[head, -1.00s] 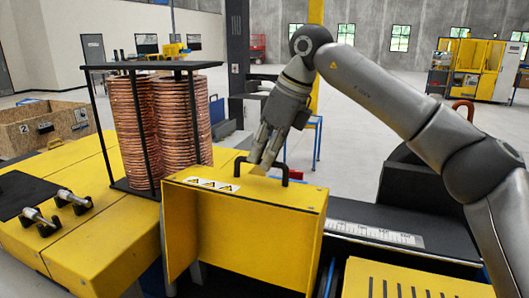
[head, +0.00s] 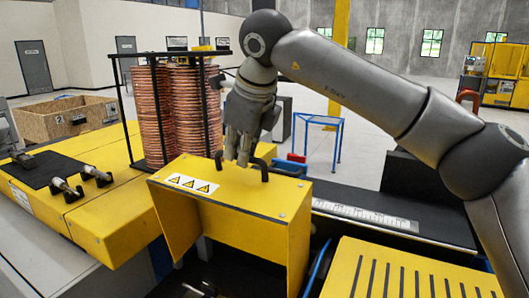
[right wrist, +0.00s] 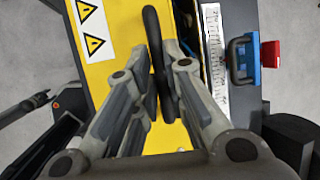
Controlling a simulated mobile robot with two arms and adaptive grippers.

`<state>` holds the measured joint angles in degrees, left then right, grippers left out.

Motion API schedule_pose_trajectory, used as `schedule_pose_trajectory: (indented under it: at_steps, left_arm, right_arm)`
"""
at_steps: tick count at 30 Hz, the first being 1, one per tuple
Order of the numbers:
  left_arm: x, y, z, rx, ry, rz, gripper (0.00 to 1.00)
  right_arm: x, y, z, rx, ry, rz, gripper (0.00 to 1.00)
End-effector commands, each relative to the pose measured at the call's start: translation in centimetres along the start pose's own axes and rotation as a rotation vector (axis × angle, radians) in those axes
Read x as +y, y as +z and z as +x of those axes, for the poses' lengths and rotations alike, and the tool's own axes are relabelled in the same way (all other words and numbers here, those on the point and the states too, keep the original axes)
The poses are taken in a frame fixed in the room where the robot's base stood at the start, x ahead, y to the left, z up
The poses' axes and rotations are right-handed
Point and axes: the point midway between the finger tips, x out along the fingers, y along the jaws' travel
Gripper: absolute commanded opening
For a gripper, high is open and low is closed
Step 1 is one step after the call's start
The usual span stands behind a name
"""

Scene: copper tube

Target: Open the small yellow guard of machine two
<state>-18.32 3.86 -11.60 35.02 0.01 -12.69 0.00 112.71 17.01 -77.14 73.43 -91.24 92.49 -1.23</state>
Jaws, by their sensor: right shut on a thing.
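The small yellow guard (head: 240,226) of the machine stands in the middle of the head view, with a strip of warning triangles on its top. Its black handle (head: 263,171) rises from the back part of the top. My right gripper (head: 241,162) comes down from above and is shut on this handle. In the right wrist view the black handle (right wrist: 152,45) runs between the two fingers, with the yellow top (right wrist: 118,40) beneath. The fingers hide the middle of the handle in the head view. My left gripper is not in view.
A black rack of copper coils (head: 192,110) stands close behind the guard, on its left. Metal clamps (head: 97,176) lie on the yellow table at left. A white ruler strip (head: 365,213) and a slotted yellow cover (head: 415,272) are at right.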

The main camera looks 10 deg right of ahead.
Motion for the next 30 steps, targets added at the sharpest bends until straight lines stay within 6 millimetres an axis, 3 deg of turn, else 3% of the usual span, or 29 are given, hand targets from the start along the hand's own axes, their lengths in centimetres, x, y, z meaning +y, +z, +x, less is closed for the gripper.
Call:
schedule_pose_trajectory:
  at_steps: [4,12,22,23,27,30]
  left_arm:
    - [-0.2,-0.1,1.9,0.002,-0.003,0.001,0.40]
    - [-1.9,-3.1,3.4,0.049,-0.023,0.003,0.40]
    - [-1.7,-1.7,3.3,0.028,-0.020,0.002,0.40]
    - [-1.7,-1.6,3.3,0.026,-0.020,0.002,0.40]
    - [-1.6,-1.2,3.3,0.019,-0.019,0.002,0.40]
    - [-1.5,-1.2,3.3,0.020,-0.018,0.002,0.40]
  right_arm:
    - [1.5,0.0,0.1,-0.004,-0.044,-0.018,0.00]
    - [3.1,0.1,-0.2,-0.004,-0.091,-0.035,0.00]
    - [3.1,0.2,-0.3,-0.005,-0.092,-0.035,0.00]
    - [3.1,0.2,-0.3,-0.005,-0.092,-0.035,0.16]
    - [3.1,0.1,-0.3,-0.004,-0.092,-0.035,0.34]
    - [3.1,0.1,-0.3,-0.004,-0.092,-0.035,0.34]
